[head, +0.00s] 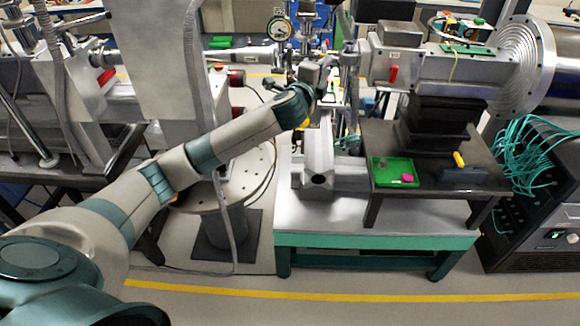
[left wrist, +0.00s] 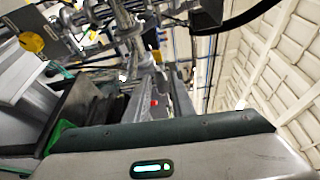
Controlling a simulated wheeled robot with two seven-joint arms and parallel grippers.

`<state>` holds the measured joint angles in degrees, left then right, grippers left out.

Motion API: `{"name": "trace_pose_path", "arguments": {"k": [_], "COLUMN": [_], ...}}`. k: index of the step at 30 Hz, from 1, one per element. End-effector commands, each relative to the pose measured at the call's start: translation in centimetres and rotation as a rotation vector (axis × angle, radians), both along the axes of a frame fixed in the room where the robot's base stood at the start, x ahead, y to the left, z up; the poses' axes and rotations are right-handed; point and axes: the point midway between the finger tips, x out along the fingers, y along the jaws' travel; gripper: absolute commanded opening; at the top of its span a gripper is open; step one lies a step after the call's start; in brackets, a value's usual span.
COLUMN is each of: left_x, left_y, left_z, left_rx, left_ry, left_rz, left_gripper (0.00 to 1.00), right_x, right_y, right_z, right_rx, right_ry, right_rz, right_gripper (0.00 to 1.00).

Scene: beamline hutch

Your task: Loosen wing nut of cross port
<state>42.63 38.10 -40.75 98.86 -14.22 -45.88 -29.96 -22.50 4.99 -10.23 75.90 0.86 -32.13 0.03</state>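My left arm reaches from the lower left of the head view to the steel vacuum fittings at the top centre. My left gripper (head: 327,78) is among these fittings, close to the cross port (head: 345,62); I cannot tell whether it touches. In the left wrist view, shiny steel port fittings (left wrist: 128,30) stand just beyond my left gripper (left wrist: 162,85). The finger gap is unclear, so I cannot tell whether it is open or shut. The wing nut is too small or hidden to make out. My right gripper is in neither view.
A dial gauge (head: 279,28) stands left of the fittings.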

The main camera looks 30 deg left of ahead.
Motion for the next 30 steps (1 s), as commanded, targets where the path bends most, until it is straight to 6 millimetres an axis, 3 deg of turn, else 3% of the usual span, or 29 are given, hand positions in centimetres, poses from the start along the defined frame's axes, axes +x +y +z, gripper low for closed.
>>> {"name": "trace_pose_path", "arguments": {"k": [27,30], "left_x": [-14.4,-13.8], "left_y": [-0.8,-0.6], "left_z": [0.1,-1.5], "left_rx": [0.0,0.006], "left_ry": [-0.002,0.016], "left_rz": [-0.002,0.019], "left_gripper": [0.22,0.22], "right_x": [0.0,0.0], "right_y": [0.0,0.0], "right_z": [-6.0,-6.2], "right_rx": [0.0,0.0], "right_ry": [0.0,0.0], "right_rz": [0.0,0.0], "right_gripper": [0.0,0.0]}}
